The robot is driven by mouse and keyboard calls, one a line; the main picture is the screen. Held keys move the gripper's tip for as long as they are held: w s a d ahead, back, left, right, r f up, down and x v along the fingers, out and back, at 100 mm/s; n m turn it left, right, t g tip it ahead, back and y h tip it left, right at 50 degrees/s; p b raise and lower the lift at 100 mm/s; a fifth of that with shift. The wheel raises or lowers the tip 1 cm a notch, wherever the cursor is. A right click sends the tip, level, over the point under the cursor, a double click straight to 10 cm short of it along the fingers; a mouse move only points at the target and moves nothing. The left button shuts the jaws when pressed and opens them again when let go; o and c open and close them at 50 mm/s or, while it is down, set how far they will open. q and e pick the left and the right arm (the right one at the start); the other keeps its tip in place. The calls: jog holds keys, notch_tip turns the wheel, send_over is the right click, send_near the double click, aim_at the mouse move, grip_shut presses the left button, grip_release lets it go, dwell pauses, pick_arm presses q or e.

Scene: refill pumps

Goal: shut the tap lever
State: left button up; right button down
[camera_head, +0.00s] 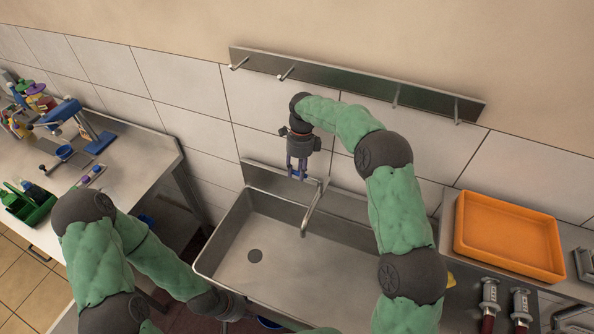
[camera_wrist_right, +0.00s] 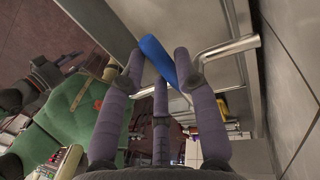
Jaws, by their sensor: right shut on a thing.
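The tap (camera_head: 313,207) stands at the back edge of the sink, its metal spout reaching out over the basin. Its blue lever (camera_wrist_right: 157,59) shows between the purple fingers of my right gripper (camera_wrist_right: 163,68) in the right wrist view. In the head view my right gripper (camera_head: 297,172) points down at the back of the sink, left of the spout, and is shut on the lever. The fingers hide part of the lever. My left gripper (camera_head: 238,308) is low in the head view by the sink's front edge, too dark and small to tell its state.
The steel sink (camera_head: 225,243) is empty, with a dark drain. An orange tray (camera_head: 508,236) lies on the counter at right. A hook rail (camera_head: 355,83) is on the wall above. A cluttered worktable (camera_head: 120,158) stands at left, with a green caddy (camera_head: 28,204).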

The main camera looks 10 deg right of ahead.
aim_at(298, 172)
jog(key=c, duration=0.9)
grip_release()
jog(key=shift+d, duration=0.1)
notch_tip(298, 172, up, 10)
jog(key=shift+w, duration=0.1)
jog(key=shift+f, duration=0.1)
